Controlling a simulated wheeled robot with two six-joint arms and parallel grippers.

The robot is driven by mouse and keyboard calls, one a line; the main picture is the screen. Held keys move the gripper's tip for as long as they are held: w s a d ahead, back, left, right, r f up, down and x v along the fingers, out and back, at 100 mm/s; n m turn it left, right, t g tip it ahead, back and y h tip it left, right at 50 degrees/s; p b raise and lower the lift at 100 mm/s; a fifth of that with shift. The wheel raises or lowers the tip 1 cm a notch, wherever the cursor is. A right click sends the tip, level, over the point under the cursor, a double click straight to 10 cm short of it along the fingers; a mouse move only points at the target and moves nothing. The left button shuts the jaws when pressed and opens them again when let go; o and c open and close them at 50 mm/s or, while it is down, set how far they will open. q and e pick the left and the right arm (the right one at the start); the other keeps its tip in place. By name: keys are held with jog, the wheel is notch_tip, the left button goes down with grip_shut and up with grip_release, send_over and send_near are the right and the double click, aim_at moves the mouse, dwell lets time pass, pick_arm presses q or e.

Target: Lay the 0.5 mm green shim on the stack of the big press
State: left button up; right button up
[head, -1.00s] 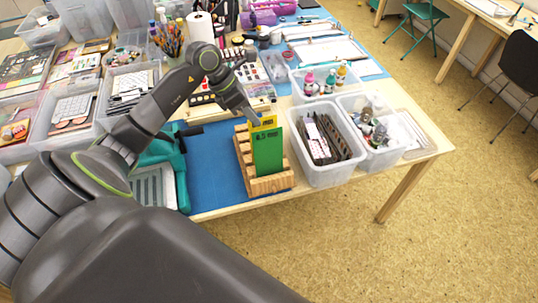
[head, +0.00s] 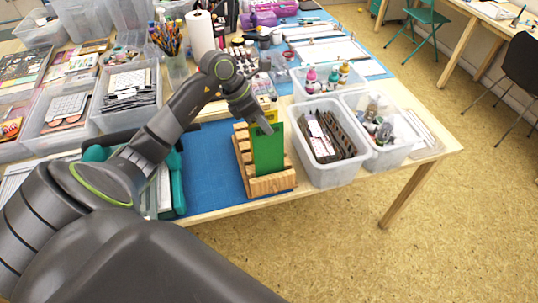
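The green shim (head: 268,155) stands upright in the front part of a slotted wooden rack (head: 268,184). Its printed label is now covered. A yellow shim (head: 269,107) stands behind it, mostly hidden by my gripper. My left gripper (head: 268,129) is at the top edge of the green shim, with its fingertip overlapping that edge. I cannot tell whether the fingers are closed on it. A teal press (head: 177,184) sits left of the rack, largely hidden behind my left arm, so its stack is not visible. My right gripper is not in view.
Clear bins with cards (head: 334,173) and bottles (head: 397,153) stand right of the rack. Bins of stationery (head: 128,105) fill the left. The blue mat (head: 213,165) is bare between press and rack. The table's front edge is close to the rack.

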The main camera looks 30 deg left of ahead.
pick_arm(q)
grip_shut()
notch_tip(320, 180, up, 7)
jog(key=a+p, duration=0.1)
jog(key=p, duration=0.1)
jog(key=shift+w+r+p, duration=0.2)
jog(key=shift+w+p, duration=0.2)
jog(key=shift+w, duration=0.05)
dwell(0.5)
